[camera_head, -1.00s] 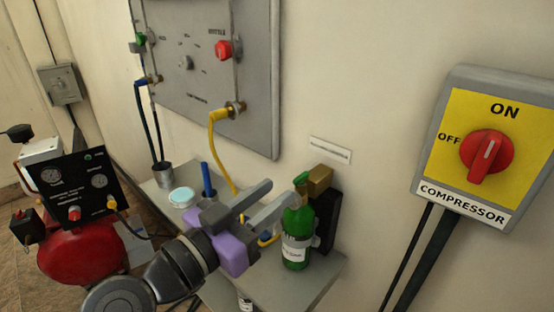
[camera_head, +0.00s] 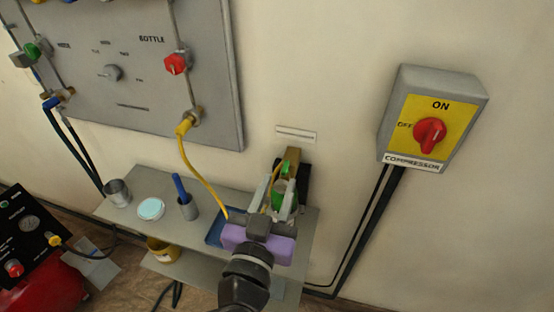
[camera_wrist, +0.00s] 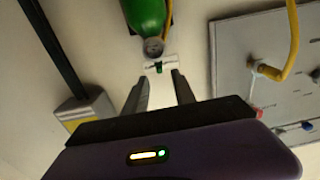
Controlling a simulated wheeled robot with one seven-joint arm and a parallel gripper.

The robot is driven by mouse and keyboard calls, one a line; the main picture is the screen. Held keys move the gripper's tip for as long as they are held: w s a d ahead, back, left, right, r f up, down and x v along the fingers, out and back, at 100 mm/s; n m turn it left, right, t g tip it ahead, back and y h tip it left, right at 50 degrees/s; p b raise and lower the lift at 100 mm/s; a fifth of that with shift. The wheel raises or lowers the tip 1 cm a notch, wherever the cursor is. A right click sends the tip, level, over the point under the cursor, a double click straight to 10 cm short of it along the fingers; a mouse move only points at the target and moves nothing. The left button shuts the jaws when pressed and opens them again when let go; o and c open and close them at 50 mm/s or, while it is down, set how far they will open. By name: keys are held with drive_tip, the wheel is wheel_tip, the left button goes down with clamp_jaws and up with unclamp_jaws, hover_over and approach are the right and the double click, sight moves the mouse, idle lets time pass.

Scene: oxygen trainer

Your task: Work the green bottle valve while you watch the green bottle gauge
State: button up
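The green bottle (camera_head: 284,193) stands on the shelf against the wall, partly hidden by my gripper. In the wrist view the green bottle (camera_wrist: 145,14) is at the top. A round grey gauge (camera_wrist: 153,47) shows on its end there; its reading is too small to tell. A small green piece, apparently the valve (camera_wrist: 158,69), sits on a dark crossbar just below the gauge. My gripper (camera_head: 281,180) is open in front of the bottle. In the wrist view my gripper's (camera_wrist: 159,82) fingers lie either side of the valve, with no clear contact and nothing held.
The grey shelf (camera_head: 228,178) holds a metal cup (camera_head: 117,193), a round pale-topped container (camera_head: 151,208) and a cup with a blue stick (camera_head: 188,207). A yellow hose (camera_head: 196,168) runs down left of the bottle. The compressor switch (camera_head: 430,135) is on the wall at right.

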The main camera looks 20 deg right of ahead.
sight(285, 167)
drive_tip(key=p+x, duration=0.1)
drive_tip(key=x, duration=0.5)
clamp_jaws()
